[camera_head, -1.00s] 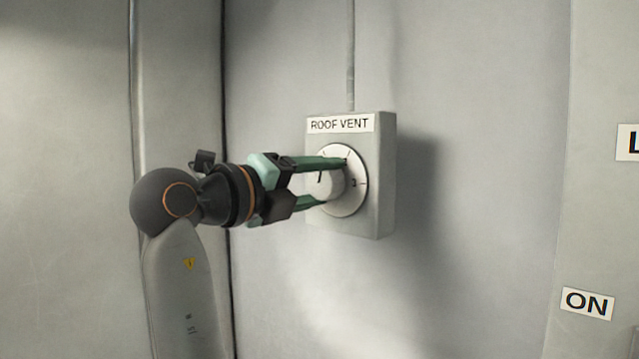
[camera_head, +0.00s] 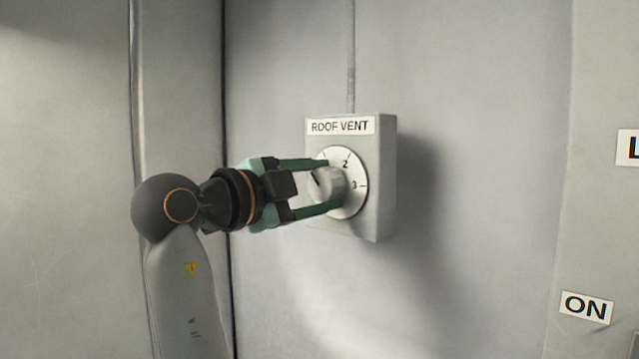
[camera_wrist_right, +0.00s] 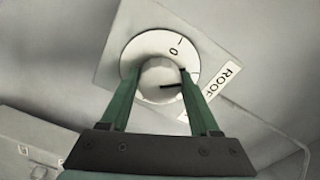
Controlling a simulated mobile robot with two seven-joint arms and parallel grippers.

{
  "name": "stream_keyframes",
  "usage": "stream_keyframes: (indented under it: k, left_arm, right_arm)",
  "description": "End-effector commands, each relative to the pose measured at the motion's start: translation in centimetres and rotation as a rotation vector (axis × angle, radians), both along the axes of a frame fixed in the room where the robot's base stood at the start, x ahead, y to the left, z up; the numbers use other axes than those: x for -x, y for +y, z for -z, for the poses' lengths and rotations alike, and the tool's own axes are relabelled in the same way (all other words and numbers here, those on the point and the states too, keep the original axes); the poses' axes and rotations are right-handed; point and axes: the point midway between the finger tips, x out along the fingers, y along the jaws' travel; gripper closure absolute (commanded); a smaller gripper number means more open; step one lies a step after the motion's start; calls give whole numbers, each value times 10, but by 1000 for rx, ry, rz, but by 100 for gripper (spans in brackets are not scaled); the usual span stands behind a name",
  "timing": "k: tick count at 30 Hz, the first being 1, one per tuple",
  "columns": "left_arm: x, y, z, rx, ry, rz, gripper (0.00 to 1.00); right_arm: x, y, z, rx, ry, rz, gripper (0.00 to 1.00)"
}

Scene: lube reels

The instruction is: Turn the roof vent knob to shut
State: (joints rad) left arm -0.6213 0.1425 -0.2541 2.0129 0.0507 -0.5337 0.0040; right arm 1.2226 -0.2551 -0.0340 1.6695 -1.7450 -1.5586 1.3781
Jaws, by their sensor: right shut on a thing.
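The roof vent knob (camera_head: 331,184) is a round pale knob on a white dial (camera_head: 350,201) on a grey box (camera_head: 371,222) labelled ROOF VENT. My right gripper (camera_head: 331,184) comes from the left, its green fingers shut on the knob's sides. The knob's black mark slants to the upper left in the head view. The 2 and 3 show there; a finger covers part of the dial's upper left. In the right wrist view the knob (camera_wrist_right: 158,78) sits between the fingers, its mark pointing right, apart from the dial's 0 (camera_wrist_right: 173,50). My left gripper is not in view.
A thin conduit (camera_head: 351,60) runs up the wall from the box. A panel at the right carries an ON label (camera_head: 587,306) and a partly cut-off label (camera_head: 629,147). The wall between the box and that panel is clear.

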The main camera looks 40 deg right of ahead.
Motion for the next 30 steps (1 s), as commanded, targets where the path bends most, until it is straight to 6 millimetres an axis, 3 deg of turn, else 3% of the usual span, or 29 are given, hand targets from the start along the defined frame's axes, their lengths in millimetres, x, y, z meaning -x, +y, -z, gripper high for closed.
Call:
stream_keyframes:
  k: [18,30]
  left_arm:
    - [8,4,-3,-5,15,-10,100]
    - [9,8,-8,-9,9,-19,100]
  right_arm:
    - [1,0,0,48,575,0,93]
    - [1,0,1,70,819,1,93]
